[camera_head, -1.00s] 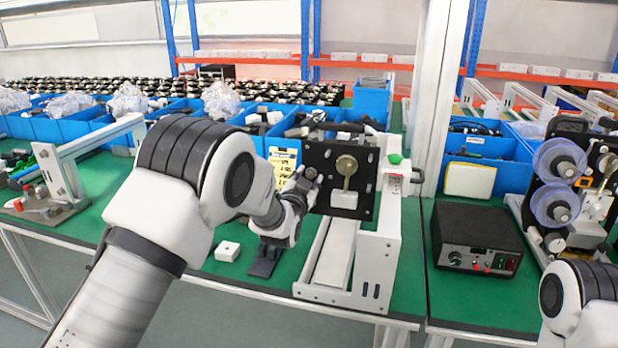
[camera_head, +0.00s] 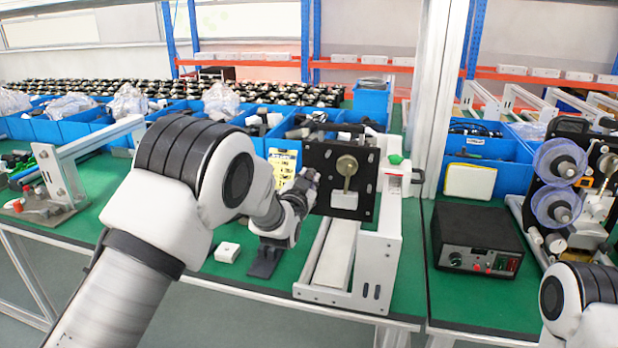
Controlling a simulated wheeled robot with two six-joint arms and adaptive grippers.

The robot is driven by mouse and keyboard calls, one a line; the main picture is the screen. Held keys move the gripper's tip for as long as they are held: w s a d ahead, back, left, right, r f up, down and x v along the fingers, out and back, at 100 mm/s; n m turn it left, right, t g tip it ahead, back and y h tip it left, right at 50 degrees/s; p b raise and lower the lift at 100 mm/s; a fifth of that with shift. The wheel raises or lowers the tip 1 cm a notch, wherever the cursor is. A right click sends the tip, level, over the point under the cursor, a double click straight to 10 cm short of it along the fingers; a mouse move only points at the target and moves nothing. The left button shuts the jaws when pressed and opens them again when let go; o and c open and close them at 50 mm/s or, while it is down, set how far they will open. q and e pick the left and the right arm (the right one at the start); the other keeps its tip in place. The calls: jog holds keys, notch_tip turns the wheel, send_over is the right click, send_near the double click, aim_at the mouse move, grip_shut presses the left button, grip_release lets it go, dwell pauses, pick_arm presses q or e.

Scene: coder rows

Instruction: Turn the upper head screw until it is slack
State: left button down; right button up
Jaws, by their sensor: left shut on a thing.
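The white coder fixture (camera_head: 376,262) stands on the green bench mat, with a black square plate (camera_head: 365,198) upright on it. A brass round part (camera_head: 347,165) with a shaft and a white block below sits on the plate's face. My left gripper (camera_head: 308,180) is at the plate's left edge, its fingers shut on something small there. The held thing is hidden by the fingers, and I cannot make out a screw head. Of my right arm only a white and black link shows at the lower right; its gripper is out of the picture.
A small white block (camera_head: 227,252) lies on the mat left of the fixture. A black control box (camera_head: 477,240) stands to the right. Blue bins (camera_head: 487,150) line the back, and a yellow card (camera_head: 283,170) stands behind my left gripper. A metal post (camera_head: 436,100) rises right of the fixture.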

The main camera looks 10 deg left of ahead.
pick_arm(q)
jog(key=n, duration=0.8)
jog(key=shift+n, duration=0.4)
jog(key=c, duration=1.2)
grip_release()
jog(key=shift+o, duration=0.2)
jog(key=m+b, duration=0.2)
jog(key=m, duration=0.2)
jog(key=shift+f, duration=0.15)
jog(key=m+b, duration=0.1)
jog(key=m, duration=0.3)
jog(key=shift+m, duration=1)
